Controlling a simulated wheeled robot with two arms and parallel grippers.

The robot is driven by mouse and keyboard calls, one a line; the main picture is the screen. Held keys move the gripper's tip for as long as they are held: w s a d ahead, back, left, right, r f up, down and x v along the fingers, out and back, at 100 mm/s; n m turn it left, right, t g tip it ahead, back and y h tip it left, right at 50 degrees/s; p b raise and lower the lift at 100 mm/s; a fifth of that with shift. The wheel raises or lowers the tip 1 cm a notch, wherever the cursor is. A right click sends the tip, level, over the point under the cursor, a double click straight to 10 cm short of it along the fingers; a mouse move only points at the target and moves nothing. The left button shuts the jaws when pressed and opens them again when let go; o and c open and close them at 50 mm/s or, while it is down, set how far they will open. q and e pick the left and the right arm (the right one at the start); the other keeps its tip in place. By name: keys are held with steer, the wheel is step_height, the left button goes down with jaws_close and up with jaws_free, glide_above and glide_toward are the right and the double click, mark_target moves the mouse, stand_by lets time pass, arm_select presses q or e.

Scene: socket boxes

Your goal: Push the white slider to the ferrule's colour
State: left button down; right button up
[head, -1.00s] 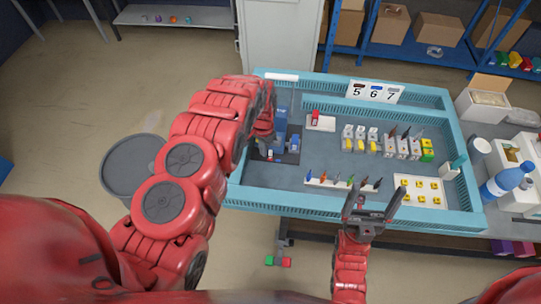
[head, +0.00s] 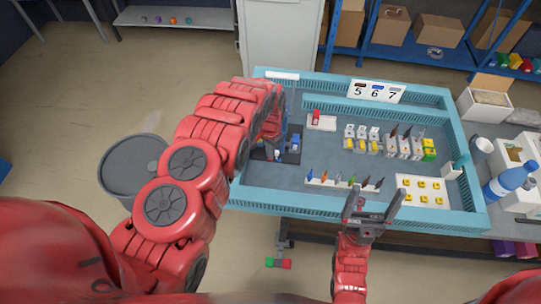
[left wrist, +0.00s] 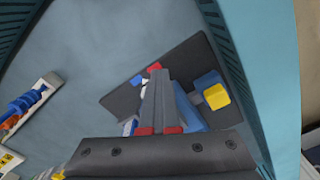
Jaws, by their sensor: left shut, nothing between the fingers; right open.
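A blue device stands on a dark base plate (head: 291,157) at the left of the blue tray; my left arm partly covers it. In the left wrist view the dark plate (left wrist: 124,99) carries the blue body (left wrist: 188,112), a grey stub with a yellow block (left wrist: 215,96), and small red (left wrist: 153,67) and blue (left wrist: 137,80) patches. A small white piece (left wrist: 144,89), perhaps the slider, shows beside my left fingers. My left gripper (left wrist: 155,72) is shut and empty, its tips over the plate near the red patch; contact cannot be told. My right gripper (head: 378,195) is open and empty at the tray's front edge.
The tray (head: 462,130) also holds a white rack (head: 343,184) of coloured pieces, several upright modules (head: 402,146), a white card of yellow pieces (head: 422,201) and a number sign (head: 376,91). A red block (head: 316,117) sits behind. The tray's middle floor is clear.

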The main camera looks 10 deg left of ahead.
arm_select(q)
steer(key=shift+s+a, duration=0.1)
steer(key=shift+a, duration=0.05)
stand_by(0.3)
steer(key=shift+r, duration=0.15)
step_height(320, 180, up, 7)
steer(key=shift+a+f+p, duration=0.15)
steer(key=shift+f+p, duration=0.05)
steer(key=shift+p, duration=0.7)
